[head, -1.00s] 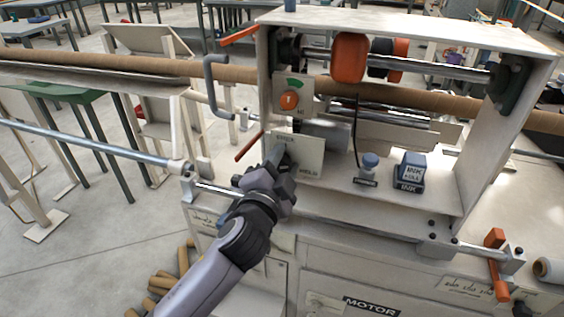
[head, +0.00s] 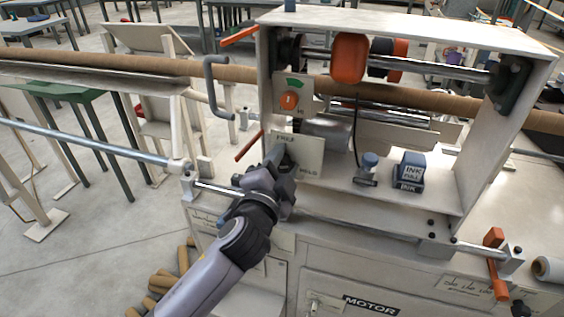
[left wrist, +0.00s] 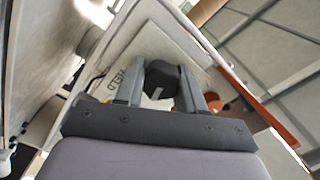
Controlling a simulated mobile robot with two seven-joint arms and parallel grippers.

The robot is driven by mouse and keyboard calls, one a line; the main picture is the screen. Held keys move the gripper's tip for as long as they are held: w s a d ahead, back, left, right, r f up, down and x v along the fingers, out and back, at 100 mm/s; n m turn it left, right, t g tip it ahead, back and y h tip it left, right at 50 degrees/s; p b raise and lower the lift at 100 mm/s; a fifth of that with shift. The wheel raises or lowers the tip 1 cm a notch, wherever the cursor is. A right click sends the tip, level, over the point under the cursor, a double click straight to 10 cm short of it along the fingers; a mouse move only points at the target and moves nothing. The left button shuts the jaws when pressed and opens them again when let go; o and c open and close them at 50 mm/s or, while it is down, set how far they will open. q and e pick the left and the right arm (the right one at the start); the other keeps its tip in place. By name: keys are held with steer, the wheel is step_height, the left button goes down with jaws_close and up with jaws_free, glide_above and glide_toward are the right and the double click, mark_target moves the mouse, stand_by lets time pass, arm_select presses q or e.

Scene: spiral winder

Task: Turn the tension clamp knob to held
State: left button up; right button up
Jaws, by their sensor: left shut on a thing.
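The tension clamp knob (left wrist: 164,78) is dark, with a pale mark on it, and sits on a cream label plate (head: 309,157) at the machine's front left. The word HELD shows on the plate in the left wrist view, beside the knob; the head view shows small lettering at the plate's top and lower right. My left gripper (head: 279,157) is at the plate, and in the left wrist view its two fingers stand either side of the knob, shut on it. In the head view the gripper hides most of the knob. My right gripper is not in view.
An orange round knob (head: 289,99) sits on a plate just above. A red lever (head: 249,146) and a grey crank handle (head: 214,85) stick out close to the left.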

arm_select(q)
steer(key=shift+d+r, duration=0.2)
steer(key=shift+r, duration=0.1)
steer(key=o, duration=1)
steer(key=shift+s, duration=0.1)
steer(key=shift+f, duration=0.15)
steer(key=shift+s+a+f, duration=0.15)
steer(key=shift+s+a, duration=0.05)
steer(key=shift+s, duration=0.2)
steer(key=v, duration=0.6)
steer(key=shift+b, duration=0.35)
steer(key=shift+s, duration=0.1)
